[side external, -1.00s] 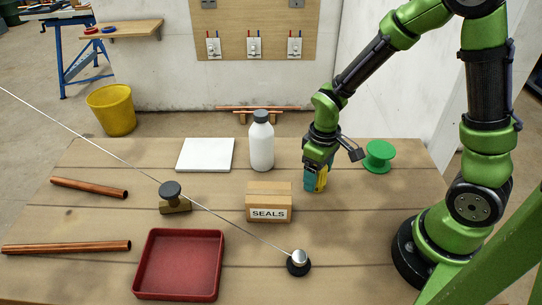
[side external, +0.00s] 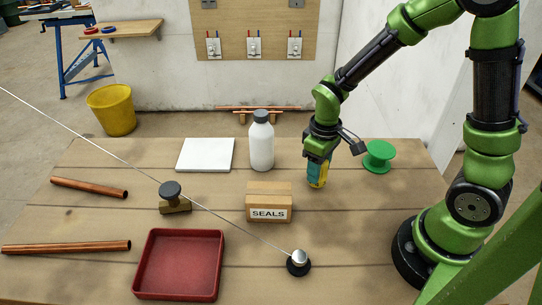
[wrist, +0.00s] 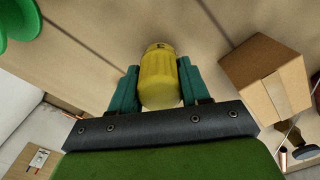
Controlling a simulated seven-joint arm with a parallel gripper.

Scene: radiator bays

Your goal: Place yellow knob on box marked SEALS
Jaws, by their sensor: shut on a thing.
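The yellow knob (wrist: 160,78) is between the teal fingers of my gripper (wrist: 158,88) in the wrist view. My gripper is shut on it. In the side view the knob (side external: 320,177) shows between the fingertips of my gripper (side external: 317,172), to the right of and behind the box. I cannot tell how far it is above the table. The box marked SEALS (side external: 269,198) is a closed brown carton with a white label facing the camera. It also shows in the wrist view (wrist: 258,75), to the right of my gripper. Its top is bare.
A white bottle (side external: 261,145) stands behind the box. A green spool (side external: 379,156) is right of my gripper. A thin rod (side external: 235,223) slants in front of the box to a black-based silver knob (side external: 299,262). A red tray (side external: 180,292) lies front left.

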